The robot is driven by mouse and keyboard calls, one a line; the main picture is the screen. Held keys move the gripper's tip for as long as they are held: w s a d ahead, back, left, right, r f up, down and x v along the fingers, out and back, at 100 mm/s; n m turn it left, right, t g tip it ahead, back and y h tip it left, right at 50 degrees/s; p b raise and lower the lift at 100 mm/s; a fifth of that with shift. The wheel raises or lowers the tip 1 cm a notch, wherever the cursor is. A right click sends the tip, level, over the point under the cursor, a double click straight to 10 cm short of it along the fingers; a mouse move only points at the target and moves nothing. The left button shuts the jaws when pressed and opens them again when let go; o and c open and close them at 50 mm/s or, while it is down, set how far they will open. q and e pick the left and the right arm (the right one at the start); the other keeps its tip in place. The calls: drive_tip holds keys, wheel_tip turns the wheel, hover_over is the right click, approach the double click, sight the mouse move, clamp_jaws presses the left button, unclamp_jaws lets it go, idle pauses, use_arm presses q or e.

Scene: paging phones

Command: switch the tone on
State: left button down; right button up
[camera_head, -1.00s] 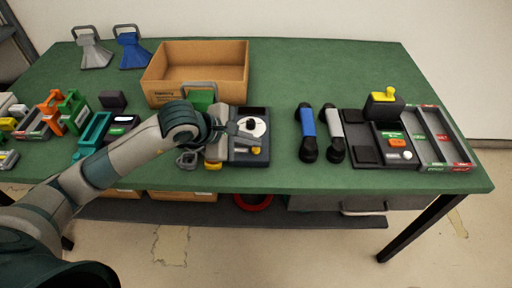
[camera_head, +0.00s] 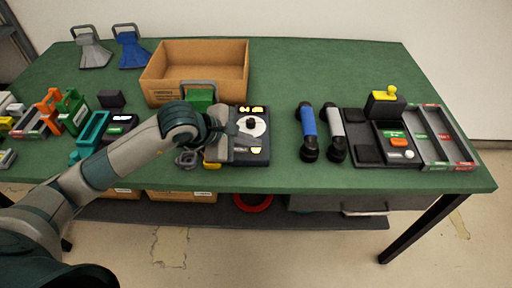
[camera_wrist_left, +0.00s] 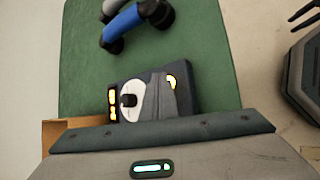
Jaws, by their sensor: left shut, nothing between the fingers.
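A dark box (camera_head: 262,112) with a white round dial plate and black knob (camera_head: 250,124) stands near the front middle of the table. Two yellow-white lights glow along its far edge, and a pale lit spot shows near its front edge. The box also shows in the left wrist view (camera_wrist_left: 185,92), with its lights glowing yellow. My left gripper (camera_head: 233,129) is shut and empty at the left side of the box, by the dial. Its fingertips are small here, and I cannot tell whether they touch the box.
A blue handset (camera_head: 308,128) and a grey handset (camera_head: 333,128) lie right of the box. Beyond them is a dark console (camera_head: 370,128) with a yellow-topped block. A cardboard tray (camera_head: 195,98) stands behind my left wrist.

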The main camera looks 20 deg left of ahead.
sight(251, 152)
use_arm(q)
drive_tip(key=shift+r, duration=0.45)
idle(0.5)
wheel_tip(251, 152, up, 6)
drive_tip(key=p, duration=0.3)
idle(0.4)
drive_tip(key=shift+a, duration=0.1)
idle(1.1)
